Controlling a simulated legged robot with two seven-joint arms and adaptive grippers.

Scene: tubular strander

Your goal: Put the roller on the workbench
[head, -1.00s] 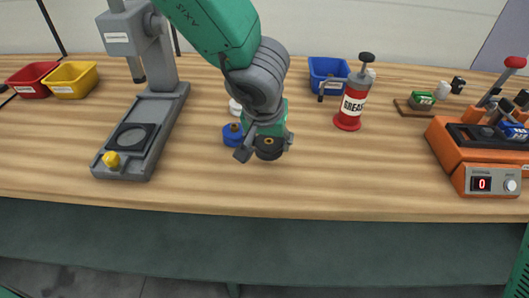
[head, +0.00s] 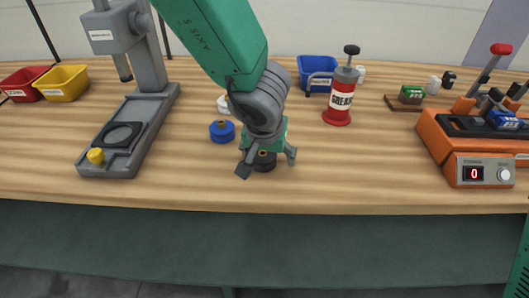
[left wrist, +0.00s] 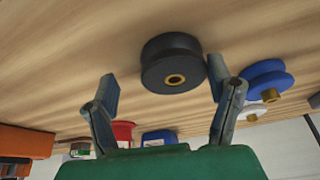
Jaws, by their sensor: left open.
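The black roller (head: 264,163) with a brass hub rests on the wooden workbench (head: 350,180) near its front edge. In the left wrist view the black roller (left wrist: 172,63) sits beyond and between the two fingers, with a gap on each side. My left gripper (head: 267,163) is directly above it, pointing down, with its fingers spread and holding nothing. It also shows in the left wrist view (left wrist: 168,92). The gripper hides part of the roller in the head view. My right gripper is out of view.
A blue roller (head: 222,131) and a white one (head: 223,105) stand just left of my gripper. A grey press (head: 130,130) is further left. A red grease can (head: 338,105), a blue bin (head: 318,72) and an orange machine (head: 460,145) stand to the right. The front right bench is clear.

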